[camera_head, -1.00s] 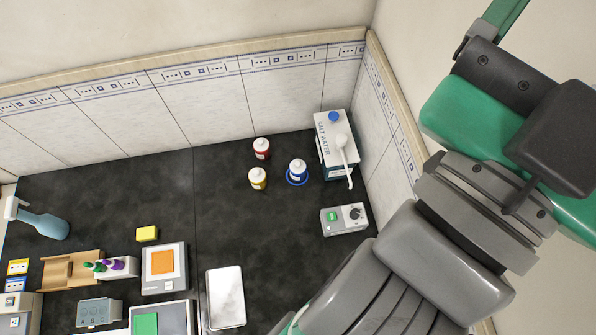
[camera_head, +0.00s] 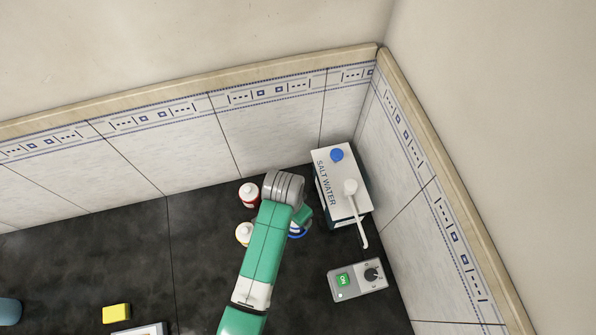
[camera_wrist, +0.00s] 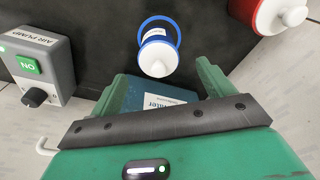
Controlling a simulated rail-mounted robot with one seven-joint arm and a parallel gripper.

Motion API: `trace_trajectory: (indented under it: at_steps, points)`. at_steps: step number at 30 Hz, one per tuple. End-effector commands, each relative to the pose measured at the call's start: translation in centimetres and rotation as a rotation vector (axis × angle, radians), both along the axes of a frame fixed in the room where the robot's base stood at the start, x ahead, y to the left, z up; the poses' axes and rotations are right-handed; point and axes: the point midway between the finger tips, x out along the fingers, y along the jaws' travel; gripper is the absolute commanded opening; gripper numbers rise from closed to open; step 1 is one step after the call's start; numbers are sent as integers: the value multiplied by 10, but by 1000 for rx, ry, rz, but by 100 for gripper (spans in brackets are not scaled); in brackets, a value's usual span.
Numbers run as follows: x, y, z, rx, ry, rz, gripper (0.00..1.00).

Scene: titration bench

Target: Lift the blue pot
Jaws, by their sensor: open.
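The blue pot (camera_wrist: 154,32) has a white cap and a blue ring at its base. In the wrist view it stands upright just beyond my fingertips, lined up with the gap between them. My gripper (camera_wrist: 161,78) is open, its two green fingers on either side of that gap with nothing held. In the head view my arm hides most of the pot; only part of its blue ring (camera_head: 298,234) shows. My gripper (camera_head: 304,215) is over that spot, partly hidden behind the wrist.
A red pot (camera_head: 249,193) and a yellow pot (camera_head: 244,233) stand close to the left. A salt water box (camera_head: 327,182) with a white spout is just right. A grey air pump box (camera_head: 357,279) is at front right. Tiled walls close off the back and right.

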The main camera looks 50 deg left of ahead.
Motion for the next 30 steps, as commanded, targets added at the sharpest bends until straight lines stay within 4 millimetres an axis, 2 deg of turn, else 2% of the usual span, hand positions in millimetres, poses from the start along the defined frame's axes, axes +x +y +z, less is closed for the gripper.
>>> trace_trajectory:
  at_steps: [2,8,11,20,28,30]
  points:
    - [0,0,0,0,0,-1,81]
    - [4,0,-23,1,-2,-1,81]
    - [5,0,-26,3,-5,-1,81]
    - [10,1,-72,3,-5,-2,81]
    - [10,1,-75,4,-6,-1,81]
    - [10,1,-75,4,-6,-1,67]
